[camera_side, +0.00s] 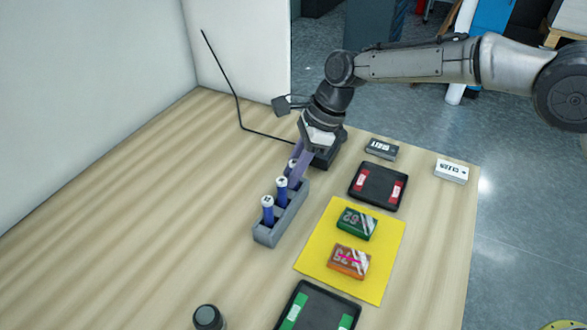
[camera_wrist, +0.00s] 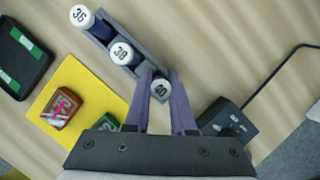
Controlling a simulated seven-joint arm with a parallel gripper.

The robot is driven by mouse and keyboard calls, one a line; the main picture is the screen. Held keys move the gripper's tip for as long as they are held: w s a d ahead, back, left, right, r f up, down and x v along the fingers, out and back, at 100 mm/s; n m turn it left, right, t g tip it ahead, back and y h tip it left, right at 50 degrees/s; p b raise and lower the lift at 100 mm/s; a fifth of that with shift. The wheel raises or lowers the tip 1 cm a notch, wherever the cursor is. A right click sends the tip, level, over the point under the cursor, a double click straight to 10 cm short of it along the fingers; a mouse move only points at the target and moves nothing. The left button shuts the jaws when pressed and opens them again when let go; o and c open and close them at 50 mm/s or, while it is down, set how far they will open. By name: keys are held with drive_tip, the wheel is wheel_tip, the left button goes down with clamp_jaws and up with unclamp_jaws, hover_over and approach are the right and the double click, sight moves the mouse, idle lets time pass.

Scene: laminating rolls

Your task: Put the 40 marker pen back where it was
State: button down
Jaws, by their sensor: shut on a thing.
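The pen stands about upright over or in the end slot. The fingers hide its lower part, so I cannot tell how deep it sits. The 38 pen (camera_wrist: 122,53) and the 36 pen (camera_wrist: 81,16) stand in the other slots. In the side view these are blue pens with white caps (camera_side: 282,190).
A dark box with a cable (camera_wrist: 226,120) stands close beyond the holder. A yellow mat (camera_side: 376,285) with a green box (camera_side: 357,223) and an orange box (camera_side: 348,262) lies to the right. Black trays (camera_side: 378,185) flank the mat.

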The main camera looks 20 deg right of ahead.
drive_tip(key=shift+f, duration=0.15)
drive_tip(key=c, duration=0.8)
unclamp_jaws()
drive_tip(key=shift+o, duration=0.2)
drive_tip(key=v, duration=1.2)
drive_tip(key=shift+r, duration=0.25)
